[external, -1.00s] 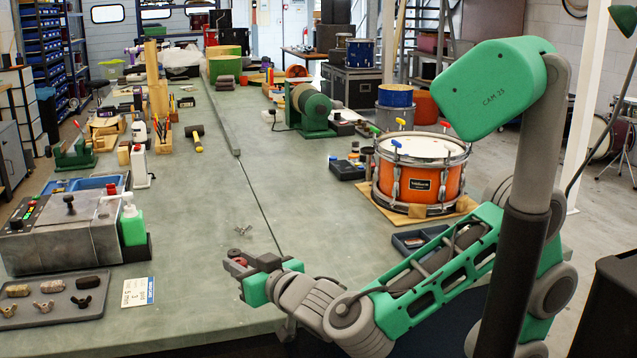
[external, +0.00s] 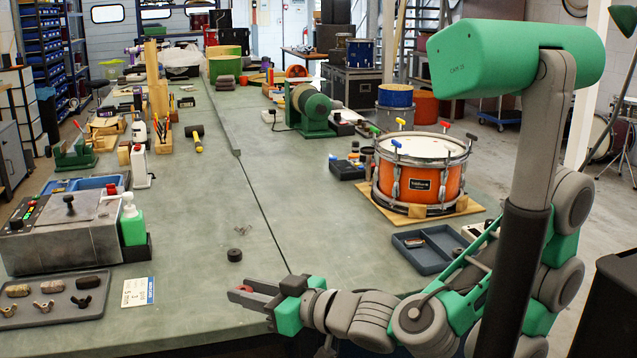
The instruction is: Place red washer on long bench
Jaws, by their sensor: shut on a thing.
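My gripper (external: 240,293) is at the near part of the long bench (external: 205,190), close to its front edge. Its jaws are shut on the red washer (external: 264,287), which shows as a small patch of red between the fingers. The fingers and gripper body hide most of the washer. I cannot tell how high the gripper is above the bench top.
A dark round piece (external: 234,255) lies just beyond my gripper, near a small metal wing nut (external: 242,230). An orange drum (external: 420,172) and an open tray (external: 430,250) stand to the right. A grey parts tray (external: 60,300) lies left. The middle is bare.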

